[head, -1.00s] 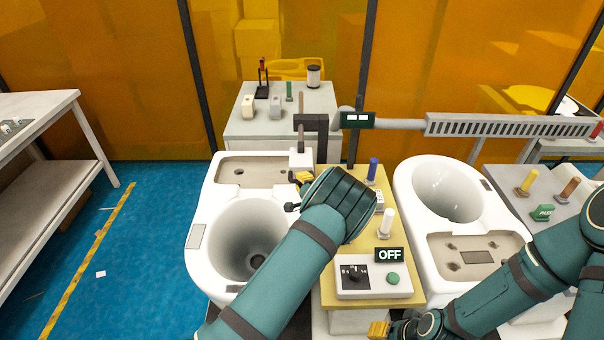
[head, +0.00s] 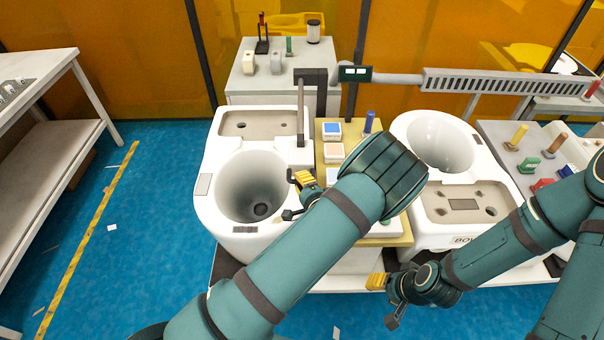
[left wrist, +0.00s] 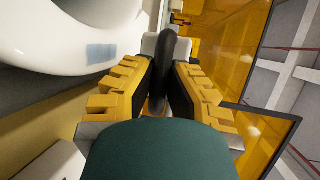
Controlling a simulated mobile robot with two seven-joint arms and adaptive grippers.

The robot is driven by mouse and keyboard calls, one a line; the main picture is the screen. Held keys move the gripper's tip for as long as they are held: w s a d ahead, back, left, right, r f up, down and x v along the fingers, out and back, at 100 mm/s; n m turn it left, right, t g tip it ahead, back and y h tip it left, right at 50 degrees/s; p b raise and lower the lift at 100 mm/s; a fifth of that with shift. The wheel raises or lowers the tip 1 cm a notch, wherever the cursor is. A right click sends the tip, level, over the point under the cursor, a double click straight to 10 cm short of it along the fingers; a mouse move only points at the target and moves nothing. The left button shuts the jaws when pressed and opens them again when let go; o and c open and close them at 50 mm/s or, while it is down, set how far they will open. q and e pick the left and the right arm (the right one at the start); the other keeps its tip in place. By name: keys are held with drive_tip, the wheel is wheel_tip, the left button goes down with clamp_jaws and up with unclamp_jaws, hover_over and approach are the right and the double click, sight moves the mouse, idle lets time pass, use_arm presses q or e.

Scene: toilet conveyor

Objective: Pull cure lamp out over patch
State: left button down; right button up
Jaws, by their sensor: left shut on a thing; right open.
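The cure lamp's white head (head: 295,157) sits above the right rim of the left toilet bowl (head: 213,160), at the end of a grey rod (head: 300,124) running forward from a dark bracket (head: 311,76). My left gripper (head: 298,196) is just in front of the head. In the left wrist view its yellow-padded fingers are shut on a dark upright handle (left wrist: 176,62), with a pale block (left wrist: 151,45) behind it. A light blue patch (left wrist: 100,53) shows on a white curved surface there. My right gripper (head: 383,302) is open and empty, low in front of the bench.
A tan stand (head: 401,232) between the two toilets holds small coloured blocks; my left arm covers much of its front. The right toilet (head: 404,126) and a grey table of coloured pegs (head: 487,128) lie to the right.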

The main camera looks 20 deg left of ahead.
use_arm(q)
drive_tip(key=shift+s+a+f, duration=0.1)
drive_tip(key=c, duration=0.9)
unclamp_jaws()
drive_tip(key=shift+c, duration=0.2)
drive_tip(key=v, duration=1.2)
drive_tip(key=shift+a, duration=0.1)
